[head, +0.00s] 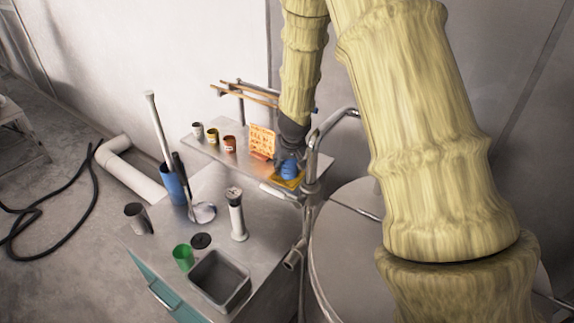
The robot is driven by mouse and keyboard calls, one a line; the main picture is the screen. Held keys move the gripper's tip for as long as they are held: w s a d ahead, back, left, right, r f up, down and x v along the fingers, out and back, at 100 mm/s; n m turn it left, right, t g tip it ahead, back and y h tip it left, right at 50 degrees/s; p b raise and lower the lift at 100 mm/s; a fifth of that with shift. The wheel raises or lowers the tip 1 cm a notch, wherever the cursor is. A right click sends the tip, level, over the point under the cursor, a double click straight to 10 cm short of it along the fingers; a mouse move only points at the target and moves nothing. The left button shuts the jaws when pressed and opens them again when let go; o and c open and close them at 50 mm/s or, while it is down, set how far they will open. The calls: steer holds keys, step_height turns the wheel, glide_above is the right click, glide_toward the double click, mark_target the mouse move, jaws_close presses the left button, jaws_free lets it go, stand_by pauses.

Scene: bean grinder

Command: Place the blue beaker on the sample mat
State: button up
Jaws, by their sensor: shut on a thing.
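The blue beaker (289,169) is small and partly hidden by my gripper. My gripper (289,160) reaches down from above and is shut on the beaker. The beaker is over the yellow sample mat (286,184) at the right end of the raised metal shelf. I cannot tell whether its base touches the mat. The far part of the mat is hidden behind the beaker and gripper.
An orange lettered panel (262,141) and several small cups, one brown (229,144), stand left of the mat. A metal pipe (313,165) rises close on the right. The lower bench holds a blue cylinder (173,185), grinder-like device (236,214) and grey bin (220,281).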

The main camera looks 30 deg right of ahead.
steer(key=o, duration=1.1)
steer(key=shift+f, duration=0.1)
steer(key=shift+c, duration=0.2)
steer(key=shift+s+a+r, duration=0.1)
steer(key=shift+s+r, duration=0.05)
steer(key=shift+r, duration=0.5)
steer(key=b+v, duration=0.1)
steer(key=v, duration=1)
steer(key=shift+b, duration=0.35)
steer(key=shift+s+f, duration=0.1)
steer(key=shift+s, duration=0.05)
